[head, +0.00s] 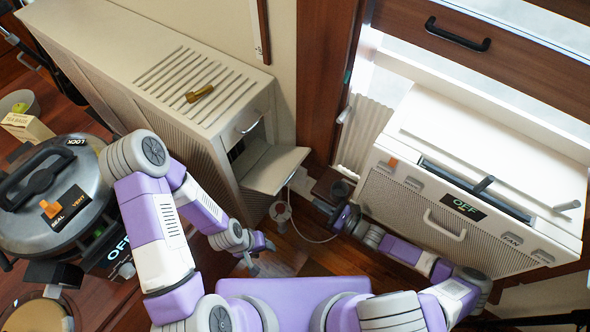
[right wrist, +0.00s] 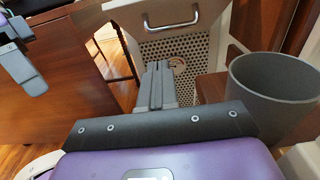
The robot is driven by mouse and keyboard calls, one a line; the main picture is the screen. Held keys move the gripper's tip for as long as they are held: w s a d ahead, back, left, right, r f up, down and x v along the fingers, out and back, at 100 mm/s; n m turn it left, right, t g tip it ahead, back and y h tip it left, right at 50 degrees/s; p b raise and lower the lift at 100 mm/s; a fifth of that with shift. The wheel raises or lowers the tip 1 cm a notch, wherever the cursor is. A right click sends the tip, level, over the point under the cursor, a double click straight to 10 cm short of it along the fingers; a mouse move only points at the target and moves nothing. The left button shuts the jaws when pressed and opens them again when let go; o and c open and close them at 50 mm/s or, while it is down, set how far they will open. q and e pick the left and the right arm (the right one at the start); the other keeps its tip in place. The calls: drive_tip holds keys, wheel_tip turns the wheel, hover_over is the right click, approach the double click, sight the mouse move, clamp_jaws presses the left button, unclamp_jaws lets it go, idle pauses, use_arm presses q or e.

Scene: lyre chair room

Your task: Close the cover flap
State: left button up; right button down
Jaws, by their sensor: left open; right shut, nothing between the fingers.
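The cover flap (head: 275,168) is a pale panel on the end of the beige cabinet (head: 163,80). It stands open, sticking out from the cabinet below a dark opening. In the right wrist view, a pale panel with a metal handle, seemingly the flap's outer face (right wrist: 153,18), shows above a perforated wall. My right gripper (head: 322,206) is to the right of and below the flap in the head view, apart from it. Its shut, empty fingers (right wrist: 158,70) point toward the perforated wall. My left gripper (head: 258,252) is open and empty, low in front of the cabinet.
A grey round bin (right wrist: 272,90) stands close to the right of my right gripper's fingers. A white heater-like unit (head: 465,185) marked OFF is on the right. A pressure cooker (head: 60,190) is on the left. A white cord (head: 305,228) hangs near my right gripper.

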use_arm(q)
drive_tip(key=shift+w+f+b, duration=0.25)
drive_tip(key=shift+f+b, duration=0.65)
drive_tip(key=shift+b, duration=0.05)
use_arm(e)
drive_tip(key=x, duration=1)
drive_tip(key=shift+w, duration=0.25)
drive_tip(key=shift+r, duration=0.1)
